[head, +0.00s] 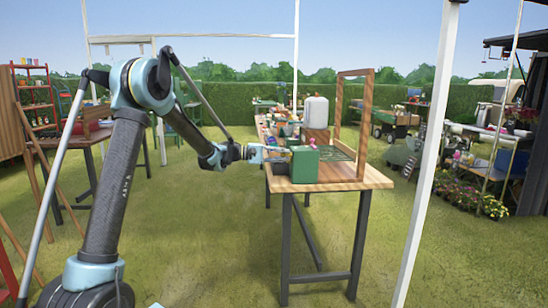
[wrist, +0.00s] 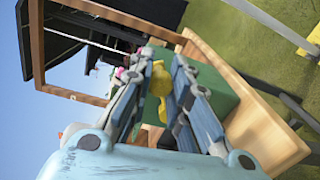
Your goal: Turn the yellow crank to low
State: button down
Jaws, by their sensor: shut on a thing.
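The yellow crank (wrist: 160,80) shows between my fingers in the wrist view. It is mounted at the green box (wrist: 217,92), which also stands near the front edge of the table in the head view (head: 304,164). My gripper (wrist: 162,64) is shut on the crank, with one blue-grey finger on each side of it. In the head view my gripper (head: 268,154) reaches the left side of the green box. The crank's exact angle and any low mark cannot be made out.
The wooden table (head: 335,180) carries a white canister (head: 316,113) and a wooden frame (head: 371,120) behind the box. A white pole (head: 427,160) stands to the right of the table. Grass is open to the left of the table.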

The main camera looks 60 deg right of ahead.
jog(key=shift+w, duration=0.15)
jog(key=c, duration=1.5)
grip_release()
jog(key=shift+w, duration=0.1)
jog(key=shift+o, duration=0.2)
jog(key=v, duration=1.2)
jog(key=shift+f, duration=0.1)
